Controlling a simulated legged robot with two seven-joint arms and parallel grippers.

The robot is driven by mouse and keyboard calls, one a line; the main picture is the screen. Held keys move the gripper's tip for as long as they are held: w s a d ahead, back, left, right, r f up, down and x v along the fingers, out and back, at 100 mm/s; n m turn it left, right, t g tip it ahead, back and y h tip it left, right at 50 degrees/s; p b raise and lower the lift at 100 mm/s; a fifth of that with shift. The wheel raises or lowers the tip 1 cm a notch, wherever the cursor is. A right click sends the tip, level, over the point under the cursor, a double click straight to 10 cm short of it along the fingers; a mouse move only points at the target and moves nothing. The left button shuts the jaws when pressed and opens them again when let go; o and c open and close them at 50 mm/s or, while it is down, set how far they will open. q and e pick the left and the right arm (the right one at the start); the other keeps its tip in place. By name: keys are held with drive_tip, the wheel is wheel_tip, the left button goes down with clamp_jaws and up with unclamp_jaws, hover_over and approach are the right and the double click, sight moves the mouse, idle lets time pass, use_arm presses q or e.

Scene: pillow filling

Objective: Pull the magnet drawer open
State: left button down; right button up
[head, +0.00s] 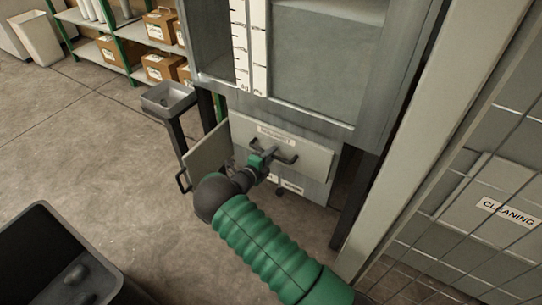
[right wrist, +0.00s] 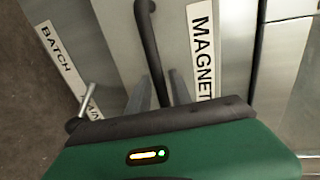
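The magnet drawer (head: 313,158) is a pale metal front low on the grey machine, with a MAGNET label and a dark bar handle (head: 287,158). I cannot tell whether its front stands out from the machine. My right gripper (head: 262,160) reaches the handle at its left part. In the right wrist view the dark handle (right wrist: 148,40) runs between the two grey fingers (right wrist: 160,90), which lie close on both sides of it; the gripper looks shut on it. The MAGNET label (right wrist: 203,50) is just right of it. My left gripper is not in view.
An open panel with a handle (head: 206,153) juts out left of the drawer. A small grey basin on a stand (head: 168,98) is beyond it. A dark bin (head: 50,260) stands at lower left. Floor between is clear.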

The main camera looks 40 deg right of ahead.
drive_tip(key=c, duration=0.5)
drive_tip(key=shift+f, duration=0.1)
clamp_jaws()
idle(0.5)
